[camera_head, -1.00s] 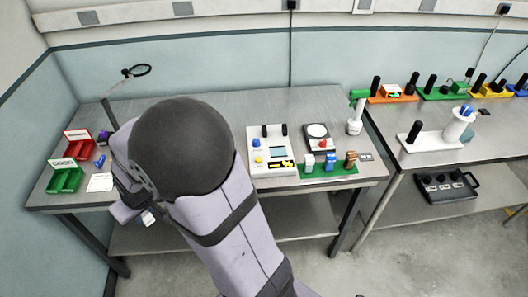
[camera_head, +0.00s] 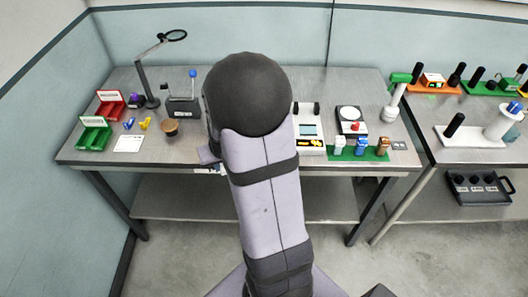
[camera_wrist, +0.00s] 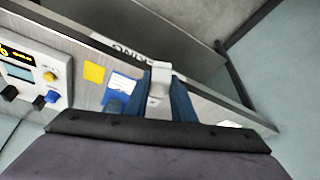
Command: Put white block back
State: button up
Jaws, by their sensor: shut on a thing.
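My gripper (camera_wrist: 158,98) is shut on a pale, whitish block (camera_wrist: 159,82), which stands out between the fingers in the wrist view. In the head view my own arm hides most of the gripper, and a small whitish piece (camera_head: 222,168) shows beside it at the bench's front edge. A green rack (camera_head: 372,155) at the right of the bench carries a white block (camera_head: 338,146), a blue block (camera_head: 361,146) and a brown block (camera_head: 384,146), all upright. I cannot tell whether the held block matches the white one in the rack.
A white instrument panel (camera_head: 310,133) stands left of the rack, partly behind my arm. A scale (camera_head: 349,115) stands behind the rack.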

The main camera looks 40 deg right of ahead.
jog(key=d+m, duration=0.1)
jog(key=d, duration=0.4)
jog(key=d+f+m+b, duration=0.1)
jog(key=d, duration=0.4)
jog(key=d+m+h+b, duration=0.1)
jog(key=d, duration=0.3)
jog(key=shift+w+d+f+g, duration=0.2)
jog(key=shift+d+g, duration=0.1)
jog(key=shift+d, duration=0.1)
jog(key=w+d+r, duration=0.3)
jog(key=d+r, duration=0.2)
jog(key=shift+m, duration=0.7)
jog(key=shift+s+a+f+p, duration=0.15)
jog(key=shift+f+p, duration=0.4)
jog(key=shift+f, duration=1.15)
jog(key=shift+s+a+f+p, duration=0.15)
jog(key=shift+f+p, duration=0.35)
jog(key=shift+f, duration=1.2)
jog(key=shift+a+f+p, duration=0.15)
jog(key=shift+f+p, duration=0.4)
jog(key=shift+f, duration=1.15)
jog(key=shift+f, duration=0.1)
jog(key=shift+f, duration=0.1)
jog(key=o, duration=1)
jog(key=shift+r, duration=0.2)
